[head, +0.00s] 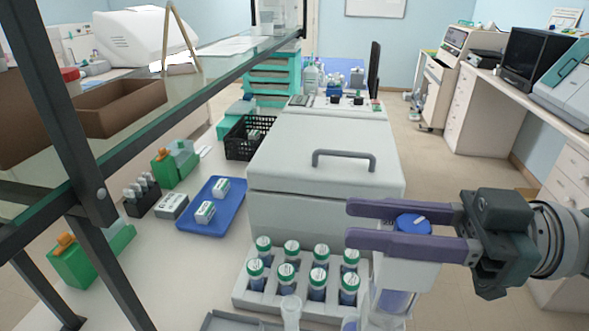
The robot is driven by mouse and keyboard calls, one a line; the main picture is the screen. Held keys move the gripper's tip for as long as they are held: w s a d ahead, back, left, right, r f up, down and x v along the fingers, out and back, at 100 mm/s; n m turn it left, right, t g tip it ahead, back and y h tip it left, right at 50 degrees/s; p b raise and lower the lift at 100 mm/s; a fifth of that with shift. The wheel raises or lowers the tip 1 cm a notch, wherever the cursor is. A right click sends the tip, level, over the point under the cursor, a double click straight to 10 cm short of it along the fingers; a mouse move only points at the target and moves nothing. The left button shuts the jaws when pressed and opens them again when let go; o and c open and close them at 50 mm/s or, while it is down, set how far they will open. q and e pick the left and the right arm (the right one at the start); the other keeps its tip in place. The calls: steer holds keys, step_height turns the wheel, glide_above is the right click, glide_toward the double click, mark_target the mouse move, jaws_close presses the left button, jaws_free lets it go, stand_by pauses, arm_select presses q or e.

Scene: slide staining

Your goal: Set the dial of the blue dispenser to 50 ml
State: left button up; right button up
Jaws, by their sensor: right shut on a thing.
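The blue dispenser (395,298) stands at the lower right, at the right of the bottle rack. It has a pale head, a translucent lower part and a round blue dial (408,227) with a white pointer mark on top. My right gripper (352,222) comes in from the right. Its two purple fingers lie level, one on the far side and one on the near side of the dial, and are shut on it. The fingers hide part of the dial and head. I cannot read any scale numbers. My left gripper is not in view.
A rack (242,299) of green-capped bottles stands left of the dispenser. A large white machine with a grey handle (344,155) stands behind. A blue tray (232,222) with small boxes and a black basket (236,139) lie left. A glass shelf (150,125) overhangs the left side.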

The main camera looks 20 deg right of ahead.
jaws_close()
steer(key=shift+w+r+m+t+h+p, duration=0.15)
steer(key=shift+m+t+h+p, duration=0.2)
steer(key=shift+t+p, duration=0.3)
steer(key=m+t+h+p, duration=0.1)
steer(key=h, duration=0.1)
steer(key=m+t+h+p, duration=0.2)
steer(key=d+m+t+h+p, duration=0.1)
steer(key=m+t+h+p, duration=0.1)
steer(key=shift+w+m, duration=0.25)
steer(key=shift+w, duration=0.15)
steer(key=shift+w+d+m+t+h+p, duration=0.1)
steer(key=shift+d+m+t+h+p, duration=0.15)
steer(key=shift+m+t+h, duration=0.6)
steer(key=shift+w+d+m+t+h+p, duration=0.15)
steer(key=shift+m+h, duration=0.4)
steer(key=shift+h, duration=0.75)
steer(key=shift+s+d, duration=0.1)
